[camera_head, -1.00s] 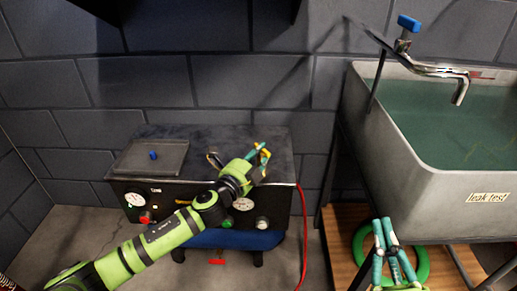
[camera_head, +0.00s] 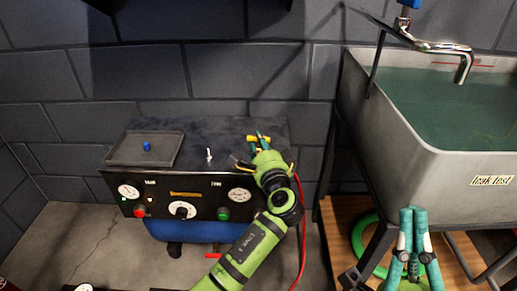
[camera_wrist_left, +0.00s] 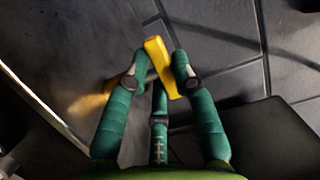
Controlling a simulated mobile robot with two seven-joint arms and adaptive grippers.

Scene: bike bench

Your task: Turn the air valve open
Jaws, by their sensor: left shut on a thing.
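My left gripper (camera_head: 259,141) is at the back right of the compressor's top, its arm coming up from below. In the left wrist view, its teal fingers (camera_wrist_left: 160,78) are shut on a yellow lever (camera_wrist_left: 158,62), which I take for the air valve's handle. A bit of the yellow lever (camera_head: 251,138) shows beside the fingers in the head view. The valve's body is hidden behind the gripper. My right gripper (camera_head: 412,212) is at the lower right in front of the sink; its fingertips are together and nothing shows between them.
The dark compressor (camera_head: 195,165) has gauges, a dial and red and green buttons on its front. A tray (camera_head: 170,150) with a blue knob and a small silver toggle (camera_head: 209,155) are on top. A red hose (camera_head: 303,225) hangs at its right. A water-filled sink (camera_head: 400,150) stands at right.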

